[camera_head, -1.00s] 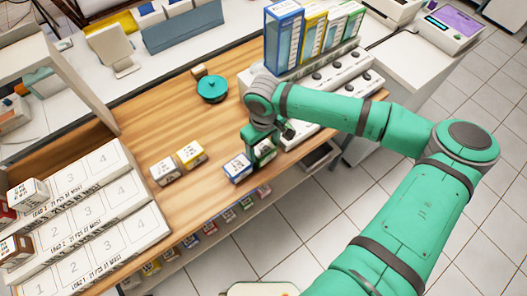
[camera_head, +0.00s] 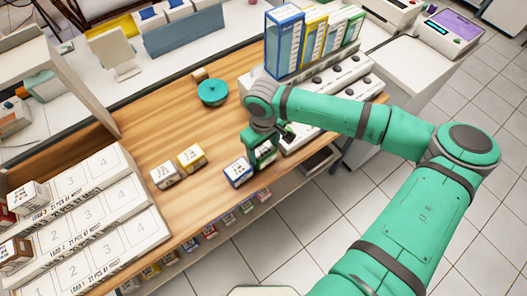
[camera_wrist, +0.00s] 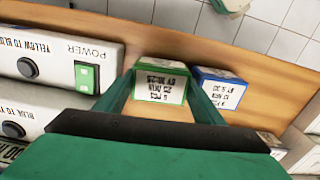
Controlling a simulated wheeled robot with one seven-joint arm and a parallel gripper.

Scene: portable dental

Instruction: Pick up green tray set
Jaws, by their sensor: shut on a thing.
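The green tray set is a small white-labelled box with green edges (camera_wrist: 160,90), and it sits between my fingers in the wrist view. My gripper (camera_wrist: 160,76) is shut on it, one finger on each side. In the head view my gripper (camera_head: 263,152) points down at the table's front edge and hides most of the box. I cannot tell whether the box touches the table. A blue-edged box (camera_wrist: 220,90) stands close beside it; it also shows in the head view (camera_head: 237,171).
A white device with knobs and a green power switch (camera_wrist: 87,78) lies close on the other side. A white box (camera_head: 165,176) and a yellow box (camera_head: 192,158) stand to the left, with a teal round object (camera_head: 212,92) behind. The wooden table's (camera_head: 150,130) middle is mostly clear.

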